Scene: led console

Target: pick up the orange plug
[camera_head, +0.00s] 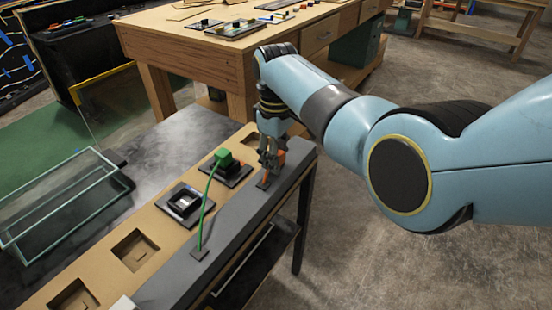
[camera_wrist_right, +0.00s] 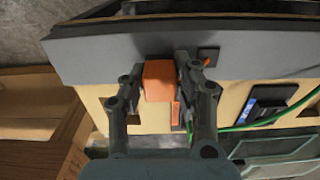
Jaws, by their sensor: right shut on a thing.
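The orange plug (camera_head: 279,160) is at the far end of the console (camera_head: 225,217), partly hidden by my right gripper (camera_head: 268,160). In the right wrist view the orange plug (camera_wrist_right: 158,80) is a block between the two fingers of my right gripper (camera_wrist_right: 160,85), which is shut on it. I cannot tell whether the plug is clear of the console surface. A green plug (camera_head: 224,157) sits in a dark socket nearer along the console, with a green cable (camera_head: 207,207) running from it to the grey strip. My left gripper is not in view.
A dark module with a white centre (camera_head: 184,203) sits in the tan panel, beside empty square recesses (camera_head: 133,250). A glass box (camera_head: 60,205) stands to the left. A wooden workbench (camera_head: 215,55) with small parts is behind. Open floor lies to the right.

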